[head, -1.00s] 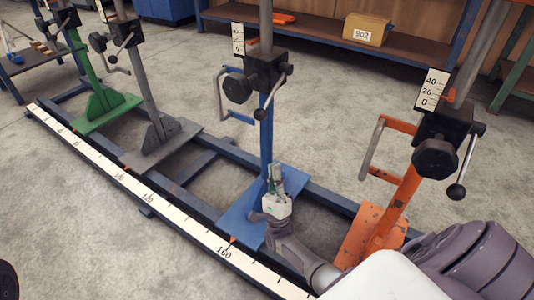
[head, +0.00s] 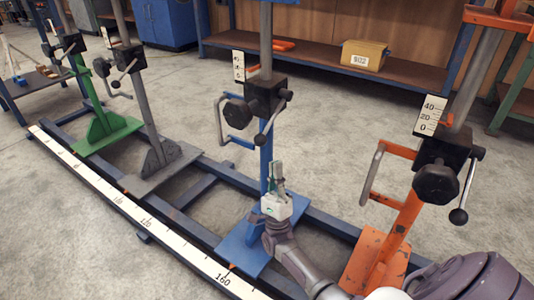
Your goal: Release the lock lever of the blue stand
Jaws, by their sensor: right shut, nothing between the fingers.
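The blue stand (head: 266,152) is upright in the middle of the head view, its blue base plate (head: 233,246) on the dark rail frame. A black clamp block (head: 264,93) sits on its post. The lock lever (head: 271,122) is a thin grey rod on the block's right side, slanting down to the left to a dark ball end (head: 260,140). My right gripper (head: 277,164) points up in front of the post, just below the lever end. It is shut and empty, and appears apart from the lever. My left gripper is not in view.
A black round knob (head: 238,113) and a blue handle (head: 221,128) are left of the block. The orange stand (head: 399,226) is to the right, near my right arm. Grey (head: 152,128) and green (head: 92,103) stands are left. A white scale (head: 150,228) runs along the frame.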

